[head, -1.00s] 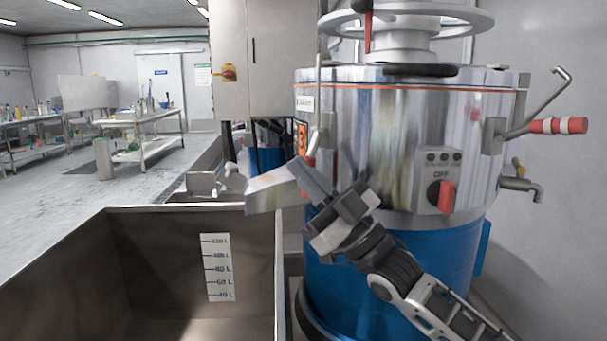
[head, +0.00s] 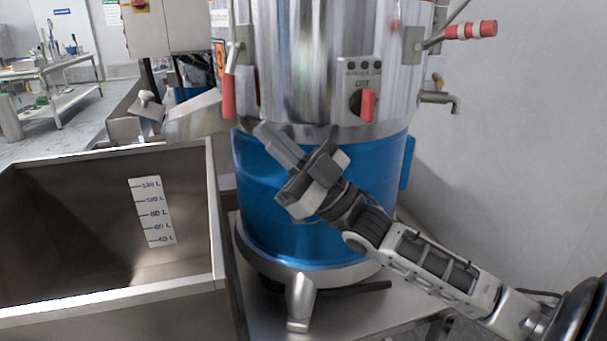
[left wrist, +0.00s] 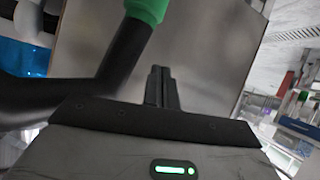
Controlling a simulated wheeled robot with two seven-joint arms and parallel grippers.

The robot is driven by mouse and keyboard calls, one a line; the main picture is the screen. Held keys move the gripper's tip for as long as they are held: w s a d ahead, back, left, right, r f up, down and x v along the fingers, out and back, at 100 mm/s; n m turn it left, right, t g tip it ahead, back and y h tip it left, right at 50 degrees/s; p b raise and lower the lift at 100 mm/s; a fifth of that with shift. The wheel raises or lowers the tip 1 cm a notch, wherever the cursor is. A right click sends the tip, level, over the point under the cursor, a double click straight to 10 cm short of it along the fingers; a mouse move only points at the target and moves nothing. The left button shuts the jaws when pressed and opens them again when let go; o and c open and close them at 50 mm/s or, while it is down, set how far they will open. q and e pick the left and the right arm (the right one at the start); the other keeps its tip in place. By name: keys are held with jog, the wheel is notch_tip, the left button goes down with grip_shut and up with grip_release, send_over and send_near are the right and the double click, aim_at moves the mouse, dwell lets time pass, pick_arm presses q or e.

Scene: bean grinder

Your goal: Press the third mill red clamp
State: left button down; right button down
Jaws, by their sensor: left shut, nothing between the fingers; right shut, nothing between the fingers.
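The mill is a shiny steel drum (head: 300,60) on a blue base (head: 370,160), with an orange number 3 label (head: 220,58) at its left edge. A red clamp handle (head: 228,97) hangs down on the drum's left side. Another red handle (head: 470,30) sticks out at the right. My right gripper (head: 272,143) is shut and empty, in front of the blue base, below and right of the left red handle and apart from it in the picture. My left gripper shows in the left wrist view (left wrist: 161,85), shut and empty; the head view does not show it.
A steel bin (head: 110,225) with a litre scale stands at the left, beside the mill. A chute (head: 195,118) slants left from the mill. A red switch (head: 367,105) sits on the drum. In the left wrist view, a black bar with a green end (left wrist: 147,10) is close to the gripper.

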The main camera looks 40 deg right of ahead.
pick_arm(q)
jog(key=shift+s+f+b, duration=0.15)
jog(key=shift+f+b, duration=0.1)
jog(key=shift+b, duration=0.1)
pick_arm(e)
jog(key=v, duration=0.6)
jog(key=shift+f, duration=0.15)
pick_arm(q)
jog(key=shift+r, duration=0.1)
pick_arm(e)
jog(key=shift+s, duration=0.1)
